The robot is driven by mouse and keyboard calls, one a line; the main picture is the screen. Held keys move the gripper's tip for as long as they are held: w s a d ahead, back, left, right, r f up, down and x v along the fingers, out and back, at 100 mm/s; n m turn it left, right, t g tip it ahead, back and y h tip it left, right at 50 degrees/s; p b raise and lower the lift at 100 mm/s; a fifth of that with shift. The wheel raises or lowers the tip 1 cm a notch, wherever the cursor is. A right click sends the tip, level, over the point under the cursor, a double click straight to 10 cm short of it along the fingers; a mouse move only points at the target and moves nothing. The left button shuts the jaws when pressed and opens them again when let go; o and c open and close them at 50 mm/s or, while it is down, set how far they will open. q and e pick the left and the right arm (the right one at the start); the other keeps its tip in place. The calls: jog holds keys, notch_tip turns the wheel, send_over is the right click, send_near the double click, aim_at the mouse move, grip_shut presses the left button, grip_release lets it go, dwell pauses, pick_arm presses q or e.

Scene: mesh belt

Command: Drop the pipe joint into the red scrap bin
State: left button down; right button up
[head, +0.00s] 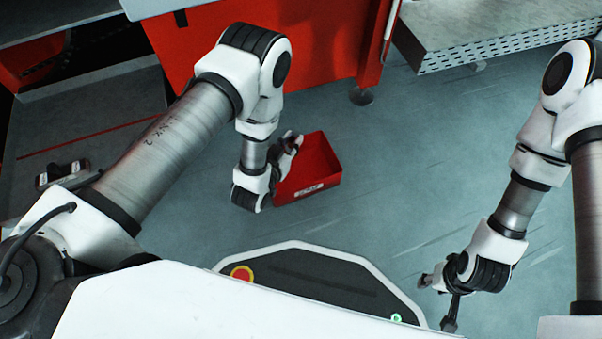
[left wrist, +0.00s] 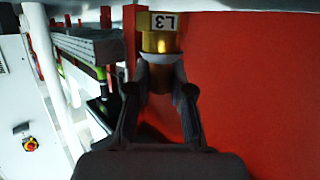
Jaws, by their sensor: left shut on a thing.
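The red scrap bin (head: 325,180) stands on the grey floor in the head view, with a white label on its near side. My left gripper (head: 292,141) is over the bin's left side, and its arm hides that part of the bin. In the left wrist view my left gripper (left wrist: 160,72) is shut on the pipe joint (left wrist: 160,42), a brass-coloured piece with a tag reading L3. The joint cannot be made out clearly in the head view. My right gripper (head: 437,303) is open and empty at the lower right, low over the floor, away from the bin.
A large red cabinet (head: 310,45) stands behind the bin. A grey perforated-edge platform (head: 490,45) is at the upper right. A dark fixture (head: 62,170) lies at the left. The floor right of the bin is clear.

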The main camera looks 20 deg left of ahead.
pick_arm(q)
jog(key=shift+f+b, duration=0.35)
jog(key=shift+f, duration=0.45)
pick_arm(e)
jog(key=shift+f, duration=0.75)
pick_arm(q)
jog(key=shift+r, duration=0.1)
pick_arm(e)
jog(key=shift+w, duration=0.1)
pick_arm(q)
jog(key=c, duration=1)
grip_release()
jog(key=shift+o, duration=0.2)
jog(key=v, duration=0.7)
jog(key=shift+s, duration=0.25)
jog(key=shift+r, duration=0.1)
